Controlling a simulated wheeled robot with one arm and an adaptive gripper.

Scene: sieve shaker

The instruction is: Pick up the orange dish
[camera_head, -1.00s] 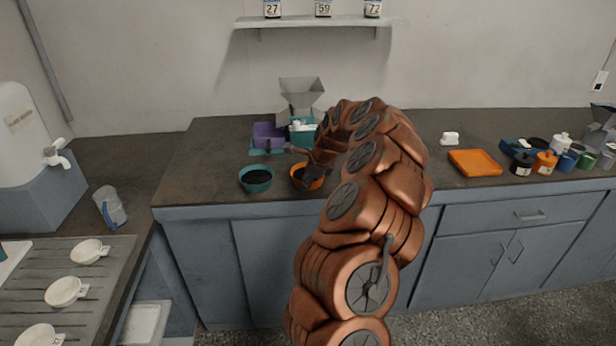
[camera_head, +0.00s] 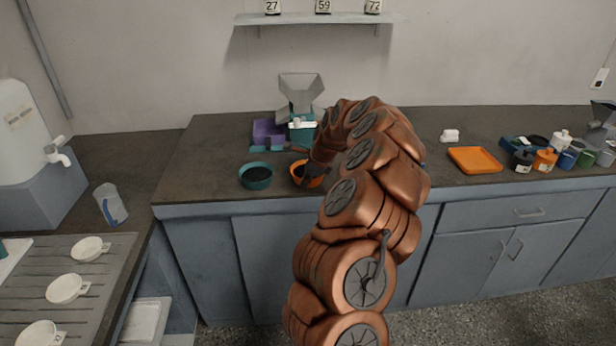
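The orange dish (camera_head: 312,182) is a small round bowl with dark contents, near the front edge of the dark counter. My gripper (camera_head: 306,176) is at the dish, pointing down over its rim and interior. My copper arm hides the right side of the dish. The fingers are dark and small against the dark contents, so I cannot tell whether they are open or shut, or whether they touch the dish. The dish appears to rest on the counter.
A teal dish (camera_head: 256,177) with dark contents stands just left of the orange one. Behind are a purple bin (camera_head: 268,131) and a grey hopper machine (camera_head: 300,88). An orange tray (camera_head: 474,160) lies to the right, with several bottles beyond it. Counter between arm and tray is clear.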

